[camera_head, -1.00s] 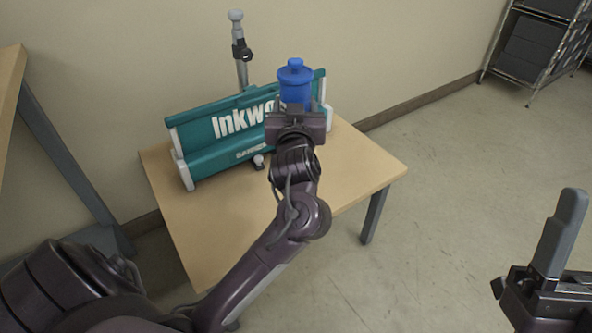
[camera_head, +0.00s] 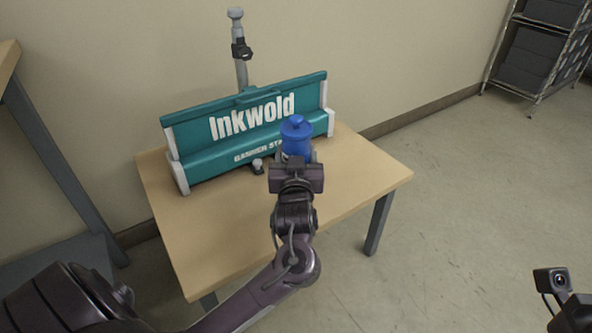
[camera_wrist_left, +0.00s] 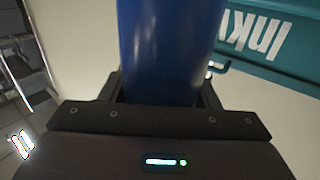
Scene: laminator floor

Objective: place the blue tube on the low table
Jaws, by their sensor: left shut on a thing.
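The blue tube (camera_head: 296,128), with a knobbed cap, stands upright in my left gripper (camera_head: 296,158) in the head view. The gripper is shut on it. The tube fills the top middle of the left wrist view (camera_wrist_left: 170,50), between the two fingers. It is over the right part of the low wooden table (camera_head: 225,230), in front of the teal banner stand. Its lower end is hidden by my gripper, so I cannot tell whether it touches the table. Of my right arm, only a part with a camera shows at the lower right edge; its fingers are out of view.
The teal "Inkwold" banner stand (camera_head: 245,130) occupies the table's back, close behind the tube. A grey pole (camera_head: 238,55) rises behind it. The table's front and right are clear. Another table (camera_head: 45,140) stands at left, and a wire shelf (camera_head: 540,55) at far right.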

